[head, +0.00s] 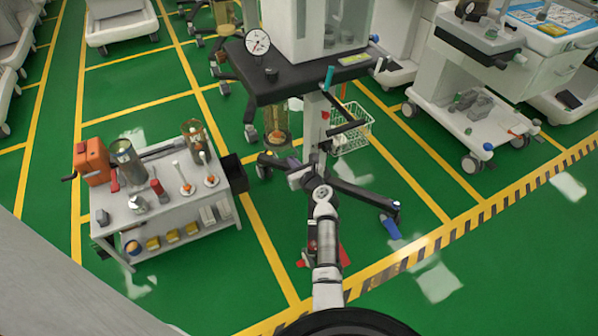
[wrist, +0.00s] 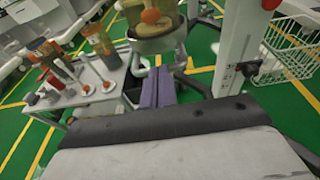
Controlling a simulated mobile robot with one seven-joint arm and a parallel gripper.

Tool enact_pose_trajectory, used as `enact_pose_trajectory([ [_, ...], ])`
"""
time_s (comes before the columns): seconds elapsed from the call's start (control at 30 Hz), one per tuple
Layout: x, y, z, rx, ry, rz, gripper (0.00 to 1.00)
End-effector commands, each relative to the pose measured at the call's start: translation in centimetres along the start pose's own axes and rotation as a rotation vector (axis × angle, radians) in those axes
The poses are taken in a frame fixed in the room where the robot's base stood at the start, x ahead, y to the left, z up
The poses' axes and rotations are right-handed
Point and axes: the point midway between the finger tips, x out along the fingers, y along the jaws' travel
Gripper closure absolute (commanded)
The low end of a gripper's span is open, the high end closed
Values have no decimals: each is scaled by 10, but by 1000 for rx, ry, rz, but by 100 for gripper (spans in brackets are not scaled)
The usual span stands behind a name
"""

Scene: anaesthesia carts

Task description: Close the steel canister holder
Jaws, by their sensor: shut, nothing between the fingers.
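My gripper (head: 293,163) is at the end of my arm, near the column of the middle anaesthesia cart. Its two purple fingers (wrist: 154,88) are together, with nothing between them. Just beyond the fingertips, in the wrist view, hangs a clear amber canister in a round metal-looking holder (wrist: 157,45), with an orange ball inside. The same canister (head: 278,122) shows under the cart's dark shelf in the head view. A steel cylinder (head: 127,162) stands upright on the low trolley at left. I cannot tell which of these is the steel canister holder, nor whether it is open.
The low trolley (head: 160,225) holds an orange can, a clear cylinder and small tools. A white wire basket (head: 352,132) hangs right of the column. The cart's dark legs (head: 360,192) spread over the floor.

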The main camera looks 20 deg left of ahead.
Motion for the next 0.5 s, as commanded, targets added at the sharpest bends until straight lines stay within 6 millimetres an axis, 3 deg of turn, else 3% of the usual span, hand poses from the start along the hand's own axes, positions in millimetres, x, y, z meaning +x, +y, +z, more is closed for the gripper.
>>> enact_pose_trajectory([
  [0.2, 13, 0, 2, 0, 0, 0, 100],
  [0.5, 17, 0, 6, -2, -3, -1, 100],
])
